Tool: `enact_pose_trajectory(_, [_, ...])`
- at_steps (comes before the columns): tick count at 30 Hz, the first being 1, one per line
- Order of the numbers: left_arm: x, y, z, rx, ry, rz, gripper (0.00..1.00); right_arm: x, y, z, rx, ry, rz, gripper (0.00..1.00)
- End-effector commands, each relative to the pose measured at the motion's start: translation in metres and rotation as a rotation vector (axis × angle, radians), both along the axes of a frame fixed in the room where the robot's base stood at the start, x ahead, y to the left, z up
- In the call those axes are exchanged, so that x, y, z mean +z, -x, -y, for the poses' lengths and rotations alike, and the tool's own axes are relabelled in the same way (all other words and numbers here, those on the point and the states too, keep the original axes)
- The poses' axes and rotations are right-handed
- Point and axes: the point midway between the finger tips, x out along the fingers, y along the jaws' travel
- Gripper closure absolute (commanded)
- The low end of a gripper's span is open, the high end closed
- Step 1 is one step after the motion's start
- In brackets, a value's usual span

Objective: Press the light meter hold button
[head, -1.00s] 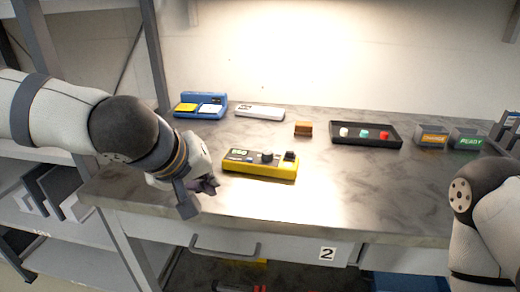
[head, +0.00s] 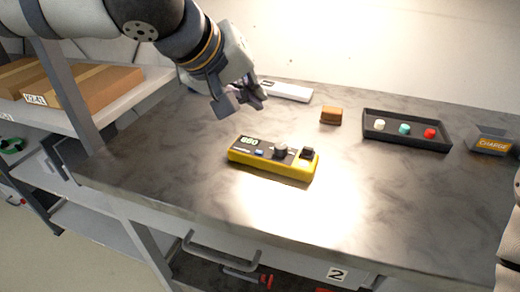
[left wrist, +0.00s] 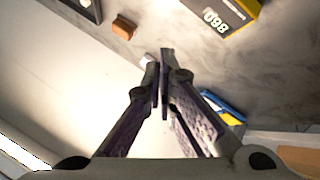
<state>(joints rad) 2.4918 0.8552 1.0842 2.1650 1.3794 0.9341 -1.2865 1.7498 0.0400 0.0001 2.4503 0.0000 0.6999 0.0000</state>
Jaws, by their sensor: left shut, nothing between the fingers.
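The light meter (head: 272,167) is a yellow, black-topped device lying flat on the grey counter. In the left wrist view, part of the meter (left wrist: 243,10) shows at the top. My left gripper (head: 252,101) is shut and empty, raised above and behind the meter, not touching it. Its fingers also show in the left wrist view (left wrist: 163,62). My right gripper is out of view.
Behind are a white device (head: 287,91) and a brown block (head: 331,116). A black tray (head: 405,145) with white, teal and red buttons and a charge box (head: 490,141) stand right. A shelf with cardboard boxes (head: 88,98) is left. The counter before the meter is clear.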

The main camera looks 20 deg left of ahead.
Motion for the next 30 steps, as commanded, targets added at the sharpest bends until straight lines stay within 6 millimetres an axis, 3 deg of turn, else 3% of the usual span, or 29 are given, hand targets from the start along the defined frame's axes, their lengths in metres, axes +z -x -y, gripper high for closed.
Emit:
enact_pose_trajectory(15, [-0.072,0.000,0.000,-0.001,0.001,-0.004,1.00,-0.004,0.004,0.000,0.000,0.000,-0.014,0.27])
enact_pose_trajectory(30, [-0.078,0.000,0.000,0.000,0.002,-0.001,1.00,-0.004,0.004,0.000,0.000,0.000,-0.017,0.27])
